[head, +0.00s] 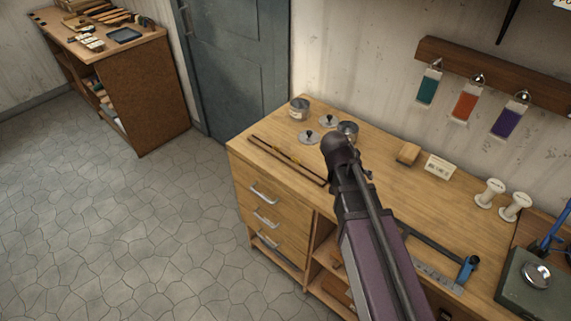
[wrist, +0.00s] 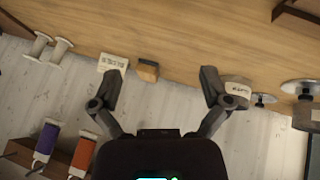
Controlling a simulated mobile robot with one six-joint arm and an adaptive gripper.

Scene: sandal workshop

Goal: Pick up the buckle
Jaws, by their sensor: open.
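I cannot make out a buckle for certain in either view. My gripper shows in the wrist view (wrist: 161,86) with its two fingers spread wide and nothing between them. In the head view my arm reaches over the wooden workbench (head: 400,215), and its end hides part of the top beside a metal tin (head: 348,130). A labelled tin (wrist: 238,88) shows close by the right finger in the wrist view. Two thin dark strips (head: 288,160) with small yellowish marks lie near the bench's left front edge; I cannot tell what the marks are.
Another tin (head: 299,108) and two knobbed lids (head: 309,137) (head: 329,121) stand at the back left. A tan block (head: 408,153), a label card (head: 439,166) and two white spools (head: 489,193) (head: 515,206) stand along the back.

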